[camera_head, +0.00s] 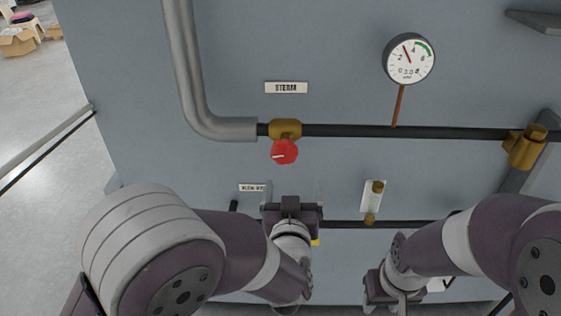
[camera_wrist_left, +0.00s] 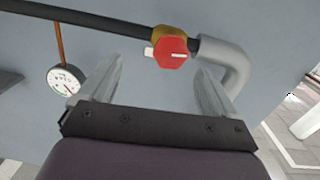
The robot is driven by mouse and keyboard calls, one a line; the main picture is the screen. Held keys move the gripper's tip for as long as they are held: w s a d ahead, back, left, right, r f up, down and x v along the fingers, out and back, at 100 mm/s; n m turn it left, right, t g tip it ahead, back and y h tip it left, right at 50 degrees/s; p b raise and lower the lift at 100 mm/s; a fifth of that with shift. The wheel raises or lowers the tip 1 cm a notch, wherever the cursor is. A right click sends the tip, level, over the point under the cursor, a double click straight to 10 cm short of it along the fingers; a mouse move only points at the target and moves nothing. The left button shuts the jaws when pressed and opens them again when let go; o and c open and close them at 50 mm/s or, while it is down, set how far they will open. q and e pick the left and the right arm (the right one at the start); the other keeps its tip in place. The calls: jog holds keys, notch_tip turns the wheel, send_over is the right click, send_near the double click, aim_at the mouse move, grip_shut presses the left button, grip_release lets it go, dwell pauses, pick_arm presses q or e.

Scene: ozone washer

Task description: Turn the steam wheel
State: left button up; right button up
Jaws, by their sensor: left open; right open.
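The steam wheel (camera_head: 284,151) is a small red knob with a white mark, under a brass valve body (camera_head: 286,129) on a dark horizontal pipe. A "STEAM" label (camera_head: 286,87) is on the wall above it. In the left wrist view the red wheel (camera_wrist_left: 169,54) lies beyond and between the fingertips. My left gripper (camera_head: 291,190) is below the wheel in the head view; its open fingers (camera_wrist_left: 160,72) are apart and empty, not touching the wheel. My right gripper (camera_head: 376,286) is low at the right of centre; its fingers are mostly hidden.
A round gauge (camera_head: 409,60) stands on a copper stem (camera_head: 398,106) right of the wheel. A grey pipe (camera_head: 186,70) bends down to the valve's left. A brass fitting (camera_head: 524,147) is at the far right. Another valve (camera_head: 373,197) sits on the lower pipe.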

aim_at(287, 152)
pick_arm(q)
jog(key=shift+t+y, duration=0.3)
jog(key=shift+t, duration=0.1)
jog(key=w+p, duration=0.1)
jog(key=w, duration=0.2)
jog(key=w+a+r+p, duration=0.1)
jog(key=w, duration=0.3)
jog(key=w+p, duration=0.1)
jog(key=w, duration=0.3)
jog(key=shift+w+a+r+p, duration=0.2)
jog(key=shift+r+p, duration=0.05)
jog(key=shift+p, duration=0.1)
jog(key=shift+w+a+f, duration=0.15)
jog(key=shift+w, duration=0.5)
jog(key=shift+w+a+f, duration=0.1)
jog(key=shift+w+a, duration=0.05)
jog(key=shift+w, duration=0.45)
jog(key=shift+w+a+f+p, duration=0.1)
jog(key=shift+w+p, duration=0.2)
jog(key=shift+w, duration=0.1)
jog(key=shift+s+d, duration=0.2)
jog(key=shift+a, duration=0.1)
jog(key=c, duration=1)
pick_arm(e)
jog(key=r, duration=0.1)
jog(key=w+r, duration=0.1)
jog(key=a+r, duration=0.1)
jog(key=r, duration=0.1)
jog(key=shift+w, duration=0.15)
